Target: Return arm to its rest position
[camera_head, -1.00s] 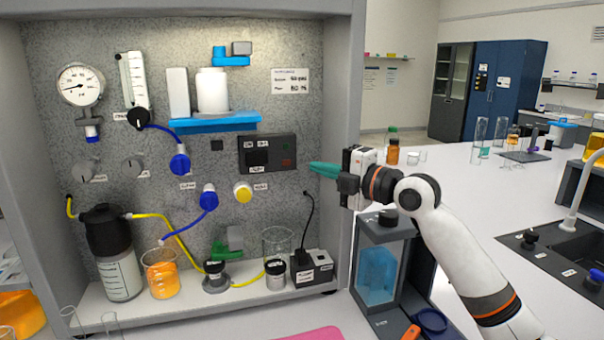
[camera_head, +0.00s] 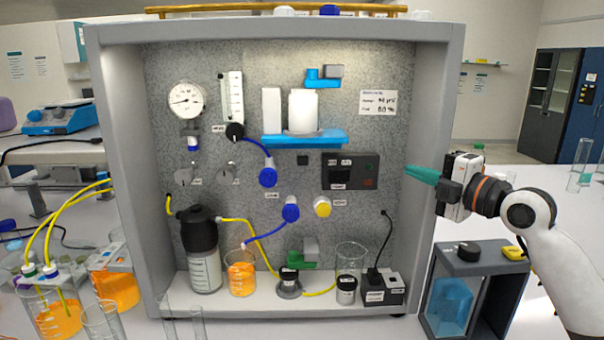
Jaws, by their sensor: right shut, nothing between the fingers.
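My right arm comes in from the right edge, and its white lower link (camera_head: 575,265) slants up to the wrist. My right gripper (camera_head: 410,170) has green fingers that point left, and they are shut with nothing between them. The fingertips are at the right side wall of the grey rig cabinet (camera_head: 440,130), in front of the opening's right edge. They look apart from the black control box (camera_head: 350,171) on the panel. My left gripper is not in view.
The cabinet holds a gauge (camera_head: 187,99), a black-capped bottle (camera_head: 204,268), a beaker of orange liquid (camera_head: 241,273) and blue and yellow tubes. A glass-fronted case with blue contents (camera_head: 452,300) stands below my right gripper. Beakers and tubes (camera_head: 57,312) crowd the left.

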